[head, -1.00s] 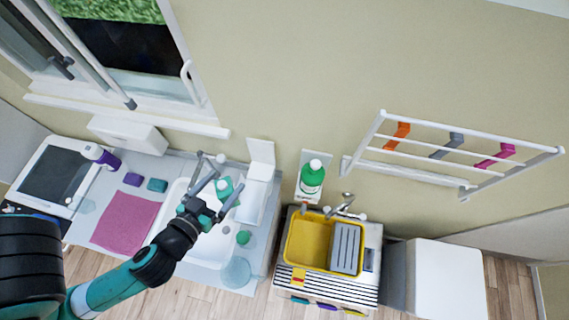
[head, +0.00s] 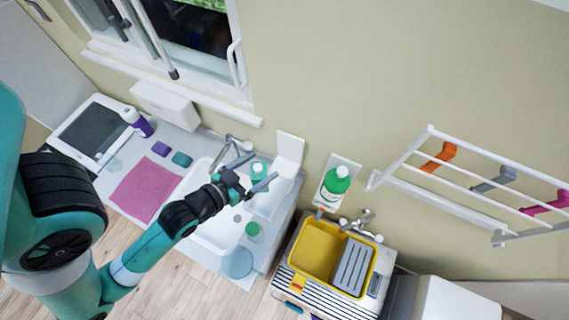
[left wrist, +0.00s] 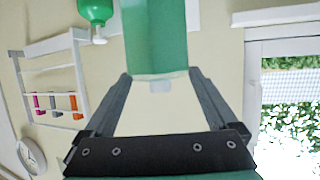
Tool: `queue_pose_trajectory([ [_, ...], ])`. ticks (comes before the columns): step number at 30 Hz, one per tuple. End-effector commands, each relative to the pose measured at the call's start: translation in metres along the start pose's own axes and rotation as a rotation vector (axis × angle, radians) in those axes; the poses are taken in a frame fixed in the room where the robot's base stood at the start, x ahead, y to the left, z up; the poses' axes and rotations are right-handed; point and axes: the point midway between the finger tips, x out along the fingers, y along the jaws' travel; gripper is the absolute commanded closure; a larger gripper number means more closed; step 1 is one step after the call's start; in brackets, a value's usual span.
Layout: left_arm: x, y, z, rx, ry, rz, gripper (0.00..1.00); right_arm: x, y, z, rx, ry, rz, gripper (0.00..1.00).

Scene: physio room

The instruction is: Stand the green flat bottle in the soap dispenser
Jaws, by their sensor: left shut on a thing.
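The green flat bottle (head: 259,169) is held in my left gripper (head: 250,174), above the back right of the sink. In the left wrist view the green bottle (left wrist: 155,42) fills the space between the fingers (left wrist: 160,82), with a pale cap-like end towards the palm; its far end is cut off by the frame. The white box with a raised lid (head: 290,150), which looks like the soap dispenser, stands on the wall side just right of the bottle. The bottle is outside it; whether they touch is unclear. My right gripper is not in view.
Another green bottle (head: 335,184) stands in a white wall holder to the right. A yellow basin (head: 317,248) and a wall rack (head: 465,180) are further right. The sink (head: 212,238), tap (head: 238,144) and a green item (head: 252,229) lie near my gripper.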

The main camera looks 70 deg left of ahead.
Motion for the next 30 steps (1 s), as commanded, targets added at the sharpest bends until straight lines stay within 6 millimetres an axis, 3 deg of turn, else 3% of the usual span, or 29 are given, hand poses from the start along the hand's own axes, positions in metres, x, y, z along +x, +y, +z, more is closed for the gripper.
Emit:
queue_pose_trajectory([
  [6, 0.011, -0.058, 0.001, -0.085, 0.005, -0.204, 1.00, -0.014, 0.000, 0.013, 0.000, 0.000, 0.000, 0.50],
  [12, 0.009, -0.081, 0.003, -0.116, 0.003, -0.279, 1.00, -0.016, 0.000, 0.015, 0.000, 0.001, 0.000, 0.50],
  [17, 0.017, -0.079, 0.006, -0.111, 0.003, -0.274, 1.00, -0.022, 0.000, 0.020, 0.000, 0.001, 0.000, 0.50],
  [20, 0.037, -0.071, 0.011, -0.111, 0.010, -0.269, 1.00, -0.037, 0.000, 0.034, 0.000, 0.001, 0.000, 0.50],
  [28, 0.105, -0.049, 0.007, -0.113, 0.003, -0.275, 1.00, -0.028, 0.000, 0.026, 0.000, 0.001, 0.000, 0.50],
  [30, 0.119, -0.047, 0.018, -0.113, -0.001, -0.277, 1.00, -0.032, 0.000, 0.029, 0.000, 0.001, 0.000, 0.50],
])
